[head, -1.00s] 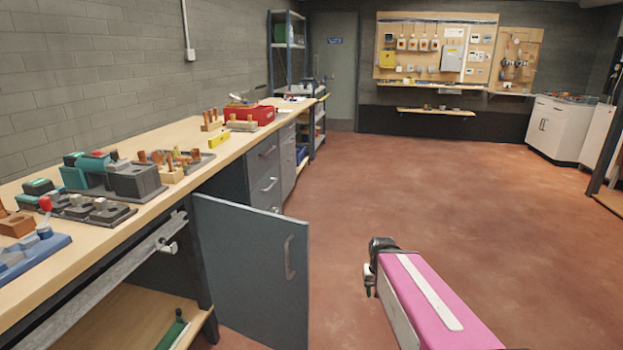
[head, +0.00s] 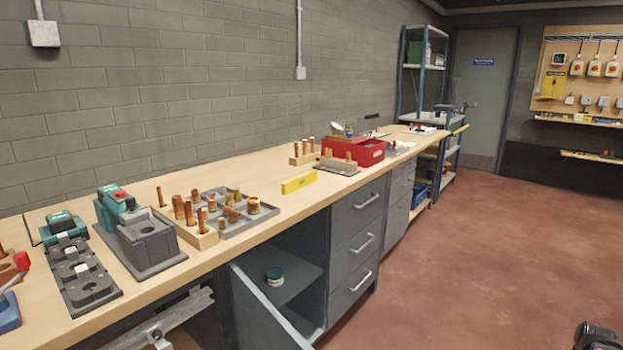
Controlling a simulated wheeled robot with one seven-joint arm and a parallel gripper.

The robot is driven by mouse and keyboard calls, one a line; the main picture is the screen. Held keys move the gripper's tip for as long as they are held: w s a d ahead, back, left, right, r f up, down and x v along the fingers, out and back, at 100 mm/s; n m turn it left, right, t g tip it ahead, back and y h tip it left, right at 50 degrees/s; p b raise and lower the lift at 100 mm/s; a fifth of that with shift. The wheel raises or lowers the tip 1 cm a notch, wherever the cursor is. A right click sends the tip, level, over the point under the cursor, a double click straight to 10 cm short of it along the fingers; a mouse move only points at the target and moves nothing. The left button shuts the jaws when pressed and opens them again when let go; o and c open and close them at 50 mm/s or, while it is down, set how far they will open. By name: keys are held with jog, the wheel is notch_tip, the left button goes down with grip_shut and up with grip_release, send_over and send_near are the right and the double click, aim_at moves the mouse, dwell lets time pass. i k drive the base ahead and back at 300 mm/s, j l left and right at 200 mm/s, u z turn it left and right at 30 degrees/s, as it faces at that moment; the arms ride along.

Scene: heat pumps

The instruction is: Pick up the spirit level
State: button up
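The spirit level (head: 298,183) appears as a short yellow bar in the head view. It lies on the wooden workbench (head: 318,199) close to its front edge, right of the tray of copper fittings. It is fully visible and nothing touches it. Only a small dark end of my arm shows at the bottom right corner, well away from the bench. My gripper's fingers cannot be made out.
A grey tray with copper fittings (head: 236,214) and a red box (head: 352,150) flank the level. Below, a cabinet door (head: 268,318) stands open into the floor space. The red-brown floor (head: 470,250) to the right is clear.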

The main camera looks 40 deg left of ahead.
aim_at(291, 186)
jog(key=i+l+u, duration=0.1)
jog(key=i+u, duration=0.4)
jog(key=i+l+u, duration=0.2)
jog(key=u, duration=0.25)
jog(key=i+l+u, duration=0.5)
jog(key=k+j, duration=0.1)
